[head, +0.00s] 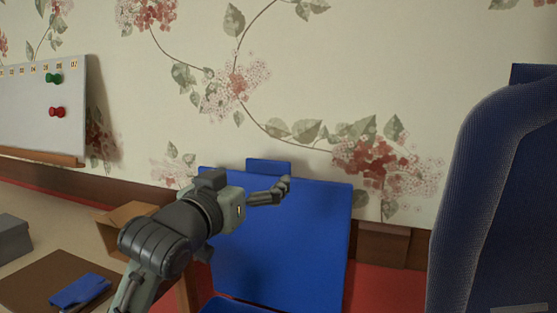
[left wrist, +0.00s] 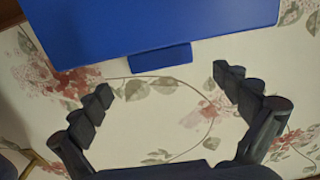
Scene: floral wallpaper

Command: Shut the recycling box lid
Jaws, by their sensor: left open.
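The recycling box lid (head: 285,240) is a flat blue panel standing upright, open, in front of the wall, with a small tab (head: 268,166) on its top edge. A bit of the blue box body (head: 235,307) shows below it at the bottom edge of the picture. My left gripper (head: 284,188) is in front of the lid's upper part. In the left wrist view my left gripper (left wrist: 163,82) is open, with nothing between its fingers. There the lid (left wrist: 150,25) and its tab (left wrist: 161,59) lie beyond the fingertips. Contact cannot be told. My right gripper is not in view.
A blue fabric chair back (head: 500,190) fills the right side. A whiteboard (head: 40,105) with green and red pins is at left. An open cardboard box (head: 115,232), a grey box (head: 10,238) and a brown board (head: 35,283) with a blue item (head: 80,291) lie lower left.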

